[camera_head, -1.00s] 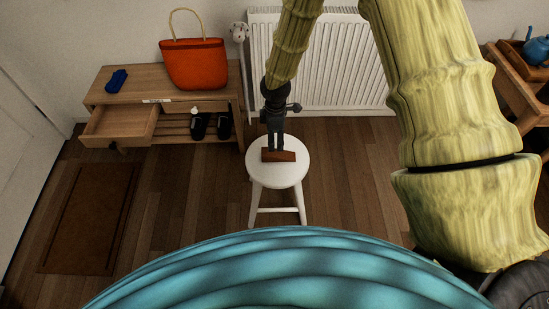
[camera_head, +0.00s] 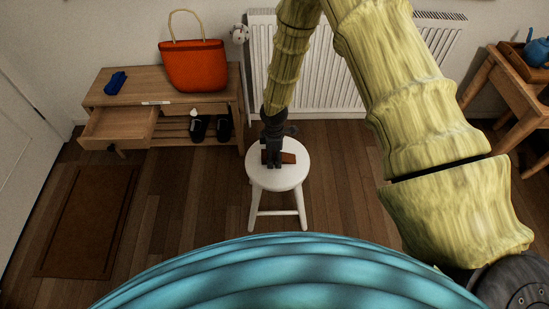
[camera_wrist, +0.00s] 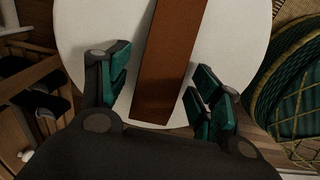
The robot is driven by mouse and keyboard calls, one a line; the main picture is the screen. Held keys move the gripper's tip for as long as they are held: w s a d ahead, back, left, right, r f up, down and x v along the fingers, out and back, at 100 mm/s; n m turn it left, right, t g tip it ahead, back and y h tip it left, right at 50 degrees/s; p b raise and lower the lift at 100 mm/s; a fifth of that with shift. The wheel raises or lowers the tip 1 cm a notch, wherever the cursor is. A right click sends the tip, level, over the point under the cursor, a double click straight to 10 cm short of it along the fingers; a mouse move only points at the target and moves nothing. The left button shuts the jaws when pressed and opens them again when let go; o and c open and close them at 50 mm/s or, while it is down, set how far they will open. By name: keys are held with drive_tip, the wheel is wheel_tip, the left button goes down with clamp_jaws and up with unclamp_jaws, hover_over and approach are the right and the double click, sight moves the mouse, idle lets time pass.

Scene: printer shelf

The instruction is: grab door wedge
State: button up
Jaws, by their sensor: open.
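The brown wooden door wedge (camera_head: 288,158) lies on the round white stool (camera_head: 278,179). My gripper (camera_head: 273,164) is above the stool and hides part of the wedge in the head view. In the wrist view, the wedge (camera_wrist: 168,62) runs lengthwise between the two green-padded fingers of my gripper (camera_wrist: 158,92). Gaps show between each finger and the wedge, with the white stool top (camera_wrist: 90,30) visible in them. The gripper is open and holds nothing. The wrist view does not make clear how far the fingertips are above the stool.
A wooden bench (camera_head: 180,85) with an open drawer (camera_head: 118,128) stands at left, bearing an orange bag (camera_head: 194,66) and a blue item (camera_head: 116,82). Dark shoes (camera_head: 223,128) sit on its lower shelf. A white radiator (camera_head: 345,70) is behind the stool. Floor around the stool is clear.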

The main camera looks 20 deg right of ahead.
drive_tip(key=shift+f, duration=0.1)
drive_tip(key=shift+c, duration=0.3)
drive_tip(key=c, duration=1.1)
